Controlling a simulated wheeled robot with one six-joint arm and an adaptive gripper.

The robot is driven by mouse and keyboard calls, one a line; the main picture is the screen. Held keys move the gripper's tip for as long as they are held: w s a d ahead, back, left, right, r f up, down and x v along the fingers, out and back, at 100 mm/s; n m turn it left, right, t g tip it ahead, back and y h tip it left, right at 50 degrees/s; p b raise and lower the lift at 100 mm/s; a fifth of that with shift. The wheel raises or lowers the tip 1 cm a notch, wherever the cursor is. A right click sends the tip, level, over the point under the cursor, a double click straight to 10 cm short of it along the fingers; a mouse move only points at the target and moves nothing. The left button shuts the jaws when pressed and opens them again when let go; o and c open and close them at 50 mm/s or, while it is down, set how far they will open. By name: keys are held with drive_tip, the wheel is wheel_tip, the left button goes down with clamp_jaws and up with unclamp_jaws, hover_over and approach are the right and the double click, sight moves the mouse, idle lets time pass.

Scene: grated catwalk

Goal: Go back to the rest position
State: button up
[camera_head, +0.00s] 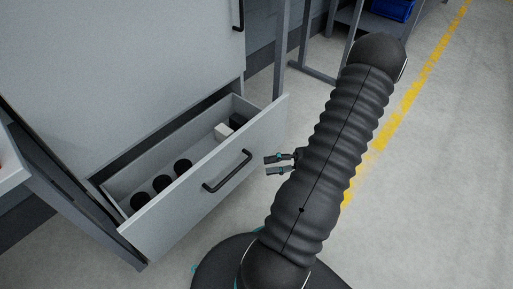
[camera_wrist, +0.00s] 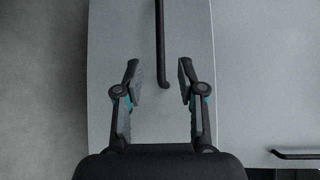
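My gripper (camera_head: 279,165) is in front of the open drawer, just right of the drawer's black handle (camera_head: 227,171) in the head view. The grey drawer front (camera_wrist: 112,45) lies behind the fingers. My arm hides part of the floor and whatever is behind it.
The drawer (camera_head: 207,194) is pulled out of a grey cabinet (camera_head: 110,75). It holds several black round items (camera_head: 161,183) and a white block (camera_head: 223,131). A blue bin (camera_head: 393,8) sits on a shelf at the back. Open floor (camera_head: 455,150) lies to the right.

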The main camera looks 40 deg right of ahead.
idle(0.3)
drive_tip(key=s+a+f+m+g, duration=0.2)
drive_tip(key=s+a+m+g, duration=0.1)
drive_tip(key=s+m+g, duration=0.1)
drive_tip(key=w+a+r+n+g+h+p, duration=0.1)
drive_tip(key=a+r+n+g+h, duration=0.2)
drive_tip(key=r, duration=0.4)
drive_tip(key=w+a+r+n+g+h+p, duration=0.1)
drive_tip(key=w+a+r+h+p, duration=0.15)
drive_tip(key=r+h, duration=0.4)
drive_tip(key=w+a+r+n+g+h, duration=0.1)
drive_tip(key=a+r+n+h, duration=0.2)
drive_tip(key=r, duration=0.6)
drive_tip(key=s+a+r+n+t+p, duration=0.1)
drive_tip(key=a+r+n+t, duration=0.3)
drive_tip(key=a+r, duration=0.8)
drive_tip(key=shift+s+a+r+n+t+p, duration=0.2)
drive_tip(key=shift+a+r+n+t+p, duration=0.15)
drive_tip(key=shift+a+n+p, duration=0.6)
drive_tip(key=shift+d+h, duration=0.25)
idle(1.9)
